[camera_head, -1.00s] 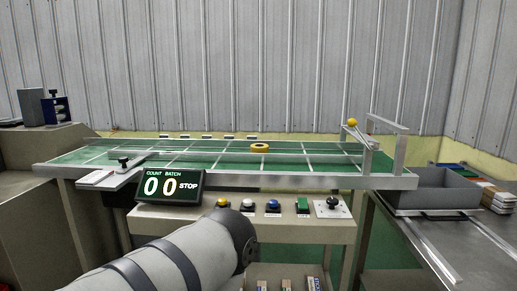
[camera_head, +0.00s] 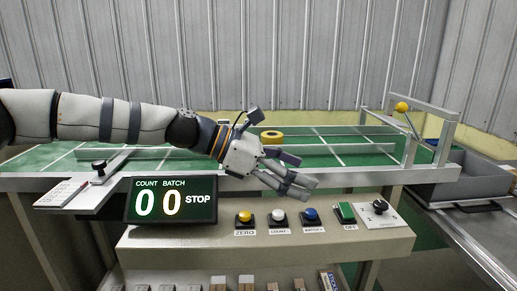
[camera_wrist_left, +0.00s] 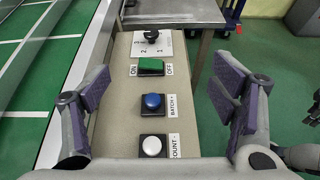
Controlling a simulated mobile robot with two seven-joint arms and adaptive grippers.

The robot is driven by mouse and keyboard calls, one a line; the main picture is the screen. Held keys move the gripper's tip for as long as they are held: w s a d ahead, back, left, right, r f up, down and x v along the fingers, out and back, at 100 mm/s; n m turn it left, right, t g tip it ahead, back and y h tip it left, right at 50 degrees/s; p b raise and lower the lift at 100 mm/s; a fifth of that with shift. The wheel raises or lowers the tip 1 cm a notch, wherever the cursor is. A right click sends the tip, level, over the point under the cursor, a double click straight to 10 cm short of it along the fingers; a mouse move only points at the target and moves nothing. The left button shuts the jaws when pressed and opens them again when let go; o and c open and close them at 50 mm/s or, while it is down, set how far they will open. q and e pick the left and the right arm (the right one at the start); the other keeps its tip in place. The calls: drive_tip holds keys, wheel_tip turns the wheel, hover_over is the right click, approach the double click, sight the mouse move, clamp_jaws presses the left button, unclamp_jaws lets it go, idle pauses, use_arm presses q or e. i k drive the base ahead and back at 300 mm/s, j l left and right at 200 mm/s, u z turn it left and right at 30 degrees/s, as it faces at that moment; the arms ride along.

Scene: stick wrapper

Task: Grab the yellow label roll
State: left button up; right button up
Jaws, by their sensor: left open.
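The yellow label roll (camera_head: 271,137) lies flat on the green conveyor table (camera_head: 340,158), just behind my left gripper in the head view. My left gripper (camera_head: 298,176) is open and empty. Its fingers point right and a little down, in front of the roll and above the table's front rail. In the left wrist view the open fingers of the left gripper (camera_wrist_left: 165,105) frame the button panel (camera_wrist_left: 120,120), and the roll is not in that view.
The panel holds yellow, white and blue buttons, a green switch (camera_head: 345,212) and a black knob (camera_head: 380,206). A counter display (camera_head: 171,200) reads 00 STOP. A metal frame with a yellow ball (camera_head: 402,107) stands at right, near a grey bin (camera_head: 465,183).

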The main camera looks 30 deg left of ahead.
sight(267, 137)
drive_tip(key=i+j, duration=0.15)
drive_tip(key=j, duration=0.2)
drive_tip(key=i+j, duration=0.15)
drive_tip(key=j, duration=0.15)
drive_tip(key=i+j, duration=0.15)
drive_tip(key=j, duration=0.2)
drive_tip(key=i+j, duration=0.1)
drive_tip(key=j, duration=0.2)
